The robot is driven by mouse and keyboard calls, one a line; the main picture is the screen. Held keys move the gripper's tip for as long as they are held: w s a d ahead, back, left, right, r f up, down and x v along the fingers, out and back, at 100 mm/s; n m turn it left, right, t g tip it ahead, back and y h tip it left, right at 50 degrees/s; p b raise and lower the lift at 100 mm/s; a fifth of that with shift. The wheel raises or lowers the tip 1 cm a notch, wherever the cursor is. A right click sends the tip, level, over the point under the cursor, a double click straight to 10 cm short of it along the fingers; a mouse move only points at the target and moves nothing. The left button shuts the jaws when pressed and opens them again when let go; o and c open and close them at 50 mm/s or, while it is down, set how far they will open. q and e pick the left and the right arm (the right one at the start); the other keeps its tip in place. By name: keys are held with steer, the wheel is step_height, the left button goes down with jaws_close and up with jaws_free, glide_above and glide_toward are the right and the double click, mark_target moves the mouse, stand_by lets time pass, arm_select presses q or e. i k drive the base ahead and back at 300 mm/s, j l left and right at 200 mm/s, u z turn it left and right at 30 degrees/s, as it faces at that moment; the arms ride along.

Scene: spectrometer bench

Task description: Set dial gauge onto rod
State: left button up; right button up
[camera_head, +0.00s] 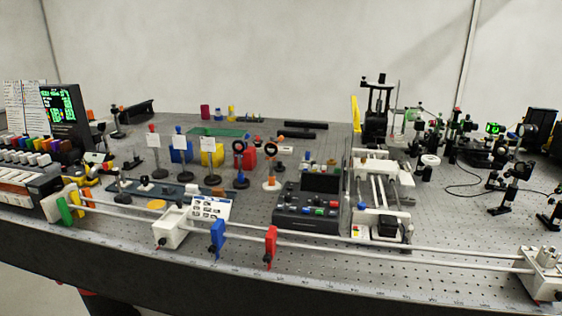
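No part of either gripper shows in the head view. Two long pale rods (340,247) run along the front of the bench, from a block at the left to a white end block (541,272) at the right. A white carriage (171,229), a blue clamp (217,239) and a red clamp (269,246) sit on these rods. Two round black-rimmed pieces stand upright on small posts in the middle: one with a dark base (240,149) and one with an orange-white base (270,149). I cannot tell whether either is the dial gauge.
A black control box (306,210) stands mid-bench, beside a white slide stage (383,166). Posts with white cards (153,141) stand at left. Optics mounts crowd the right back. A lit instrument (60,103) stands at far left.

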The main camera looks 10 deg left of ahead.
mark_target(97, 170)
steer(key=u, duration=1.3)
steer(key=z, duration=0.8)
steer(key=j+z, duration=0.4)
steer(key=i+j+z, duration=0.1)
steer(key=j+z, duration=0.15)
steer(key=z, duration=0.15)
steer(key=j+z, duration=0.25)
steer(key=k+j+z, duration=0.2)
steer(key=j, duration=0.3)
steer(key=j+z, duration=0.1)
steer(key=j, duration=0.3)
steer(key=k+j+z, duration=0.15)
steer(key=j, duration=0.2)
steer(key=k+j+z, duration=0.1)
steer(key=j, duration=0.3)
steer(key=k+j+z, duration=0.15)
steer(key=j, duration=0.2)
